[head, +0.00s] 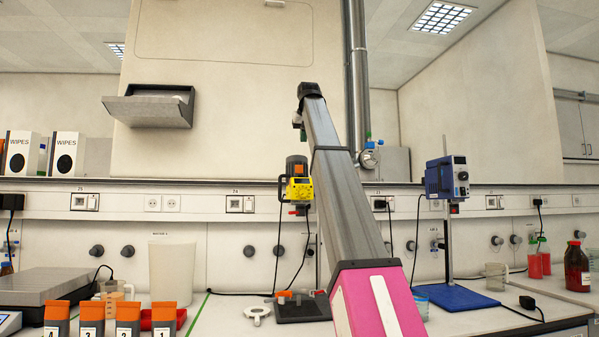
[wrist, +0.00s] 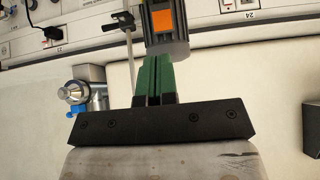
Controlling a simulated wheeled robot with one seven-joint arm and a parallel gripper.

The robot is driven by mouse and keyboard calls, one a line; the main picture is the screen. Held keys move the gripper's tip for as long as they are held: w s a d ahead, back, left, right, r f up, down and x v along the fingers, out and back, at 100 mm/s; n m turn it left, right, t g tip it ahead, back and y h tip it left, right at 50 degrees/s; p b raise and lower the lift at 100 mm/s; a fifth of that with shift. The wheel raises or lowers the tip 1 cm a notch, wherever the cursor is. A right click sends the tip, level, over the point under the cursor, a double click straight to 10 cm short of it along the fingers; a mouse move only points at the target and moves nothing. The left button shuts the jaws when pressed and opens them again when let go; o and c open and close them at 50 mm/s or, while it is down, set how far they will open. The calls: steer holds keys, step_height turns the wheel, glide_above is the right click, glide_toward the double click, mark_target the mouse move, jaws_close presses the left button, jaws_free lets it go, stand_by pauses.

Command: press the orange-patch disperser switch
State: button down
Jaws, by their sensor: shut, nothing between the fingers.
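The disperser (head: 297,188) hangs upright on its stand just left of my arm in the head view, with a dark motor top, an orange patch (head: 299,170) and a yellow lower body. In the wrist view its grey motor housing (wrist: 168,48) and the orange patch (wrist: 169,22) are at the top centre. My gripper (wrist: 155,60) has green fingers shut together, empty, with the tips at the housing's lower edge in the picture. I cannot tell whether they touch it. I cannot make out the switch. In the head view my arm hides the gripper's fingers.
A blue stirrer (head: 447,178) stands on the right. A metal tap with a blue end (wrist: 75,92) is left of my fingers in the wrist view. Numbered orange-topped boxes (head: 128,318), a white container (head: 172,272) and a grey balance (head: 42,285) stand on the left bench.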

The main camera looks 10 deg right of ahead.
stand_by(0.3)
glide_above(301, 177)
steer(key=s, duration=0.1)
step_height(301, 177, down, 8)
steer(key=shift+s+r, duration=0.1)
steer(key=shift+s+f, duration=0.2)
steer(key=shift+f, duration=1.85)
steer(key=shift+w, duration=0.2)
